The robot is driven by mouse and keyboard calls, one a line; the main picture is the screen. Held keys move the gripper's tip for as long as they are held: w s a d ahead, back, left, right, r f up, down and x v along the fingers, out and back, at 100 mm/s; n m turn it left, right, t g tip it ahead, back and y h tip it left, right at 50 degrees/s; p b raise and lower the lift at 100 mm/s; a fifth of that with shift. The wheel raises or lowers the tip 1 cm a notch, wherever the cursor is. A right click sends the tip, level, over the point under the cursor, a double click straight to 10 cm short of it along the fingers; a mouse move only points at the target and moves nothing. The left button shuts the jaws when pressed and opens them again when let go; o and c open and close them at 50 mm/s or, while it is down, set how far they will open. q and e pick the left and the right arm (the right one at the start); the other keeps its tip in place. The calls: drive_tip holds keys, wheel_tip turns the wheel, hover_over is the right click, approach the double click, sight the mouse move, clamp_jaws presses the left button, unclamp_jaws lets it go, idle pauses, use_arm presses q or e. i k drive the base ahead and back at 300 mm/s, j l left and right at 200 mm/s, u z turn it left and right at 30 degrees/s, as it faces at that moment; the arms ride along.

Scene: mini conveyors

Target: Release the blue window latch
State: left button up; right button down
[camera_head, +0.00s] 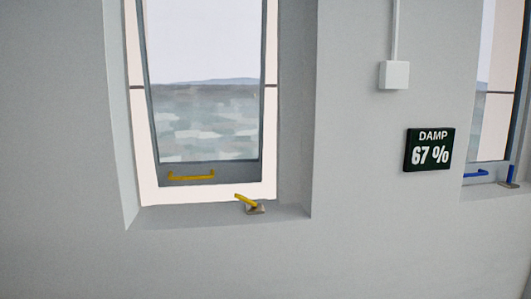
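The blue window latch (511,176) stands at the far right edge of the head view. Its blue lever points upright from a small brownish base on the sill of the right window. A blue handle (475,174) is on the lower frame of that window, just left of the latch. Only the left part of the right window (494,110) shows. Neither of my grippers is in view.
The middle window (205,100) has a yellow handle (191,176) and a yellow latch (248,202) with its lever tilted to the left. A dark sign (428,150) reading "DAMP 67 %" and a white box (393,75) are on the wall between the windows.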

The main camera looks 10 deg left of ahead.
sight(511, 167)
drive_tip(key=i+l+z, duration=0.3)
drive_tip(key=i+l, duration=0.2)
drive_tip(key=l, duration=0.15)
drive_tip(key=i+l+z, duration=0.35)
drive_tip(key=i+l, duration=0.2)
drive_tip(key=i+l+z, duration=0.3)
drive_tip(key=i, duration=0.35)
